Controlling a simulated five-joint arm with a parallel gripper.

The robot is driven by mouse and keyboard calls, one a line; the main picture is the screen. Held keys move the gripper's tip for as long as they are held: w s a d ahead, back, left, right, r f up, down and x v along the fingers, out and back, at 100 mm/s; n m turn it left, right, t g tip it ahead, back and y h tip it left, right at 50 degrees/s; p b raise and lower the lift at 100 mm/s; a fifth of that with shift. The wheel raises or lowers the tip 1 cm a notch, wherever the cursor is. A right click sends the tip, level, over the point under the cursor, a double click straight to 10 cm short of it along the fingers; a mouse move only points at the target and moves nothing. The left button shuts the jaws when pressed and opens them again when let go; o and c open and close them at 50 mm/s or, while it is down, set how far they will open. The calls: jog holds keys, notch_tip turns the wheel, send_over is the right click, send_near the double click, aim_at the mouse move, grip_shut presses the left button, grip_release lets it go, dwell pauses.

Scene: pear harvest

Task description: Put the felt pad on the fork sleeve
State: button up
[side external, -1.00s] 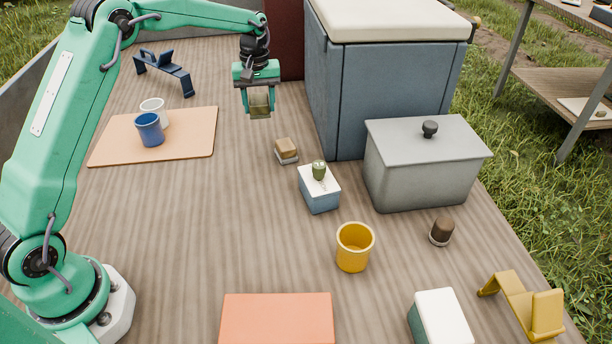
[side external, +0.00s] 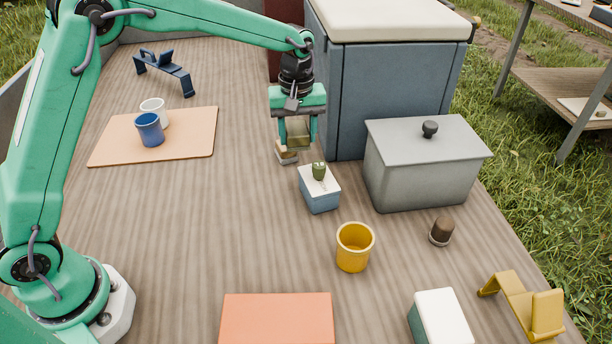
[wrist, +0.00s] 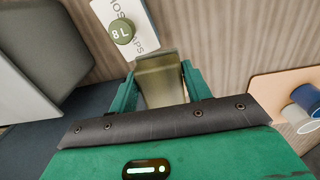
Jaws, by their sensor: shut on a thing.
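A grey lidded bin (side external: 420,175) and large blue cooler (side external: 390,85) are to the right. A yellow cup (side external: 354,250) stands nearer the front. The table's left-centre is clear.

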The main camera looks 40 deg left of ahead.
jog(key=s+d, duration=0.6)
jog(key=d, duration=0.2)
send_near(277, 325)
jog(key=shift+f, duration=2.95)
jog(key=shift+f, duration=0.15)
jog(key=o, duration=1)
notch_tip(277, 325, up, 12)
jog(key=shift+r, duration=0.2)
